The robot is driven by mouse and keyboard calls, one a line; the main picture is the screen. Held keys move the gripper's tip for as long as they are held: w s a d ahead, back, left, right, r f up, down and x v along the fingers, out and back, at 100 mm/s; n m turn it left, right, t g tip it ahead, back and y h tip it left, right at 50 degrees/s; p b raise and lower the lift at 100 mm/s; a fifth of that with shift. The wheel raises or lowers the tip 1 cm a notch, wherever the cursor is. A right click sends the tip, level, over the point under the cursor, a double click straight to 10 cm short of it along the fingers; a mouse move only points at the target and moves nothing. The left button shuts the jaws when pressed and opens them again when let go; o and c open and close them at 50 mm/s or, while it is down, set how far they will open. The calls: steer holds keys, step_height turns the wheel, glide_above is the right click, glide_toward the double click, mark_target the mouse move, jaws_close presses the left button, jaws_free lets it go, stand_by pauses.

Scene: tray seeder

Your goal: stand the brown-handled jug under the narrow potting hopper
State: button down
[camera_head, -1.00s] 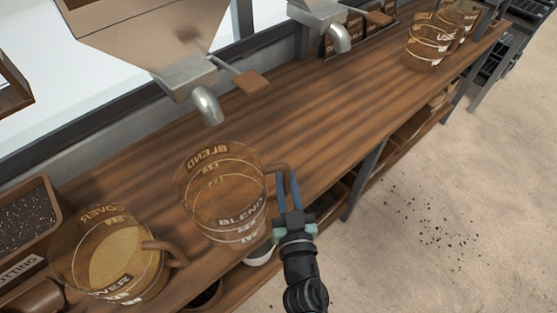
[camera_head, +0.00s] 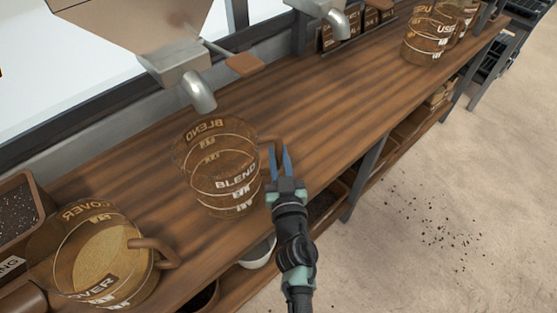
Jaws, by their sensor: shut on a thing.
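The see-through jug marked BLEND (camera_head: 222,188) has a brown handle and looks upright over the bench. My gripper (camera_head: 280,150) is shut on its handle at the right side, the blue fingers pointing away from me. The jug's rim is just below and in front of the metal spout of the near hopper (camera_head: 130,35). I cannot tell whether its base touches the bench. A second hopper spout (camera_head: 338,24) is farther right, and that hopper's top is cut off. I cannot tell for sure which hopper is the narrow one.
A jug marked COVER (camera_head: 85,290), holding tan material, stands front left beside a bin of dark soil (camera_head: 40,197). More jugs (camera_head: 424,45) stand at the bench's far end. The wooden bench (camera_head: 330,110) is clear between them. Shelves with pots lie below.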

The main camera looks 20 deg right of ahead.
steer(key=c, duration=0.8)
jaws_free()
steer(key=shift+r, duration=0.15)
steer(key=v, duration=1.2)
steer(key=shift+p, duration=0.45)
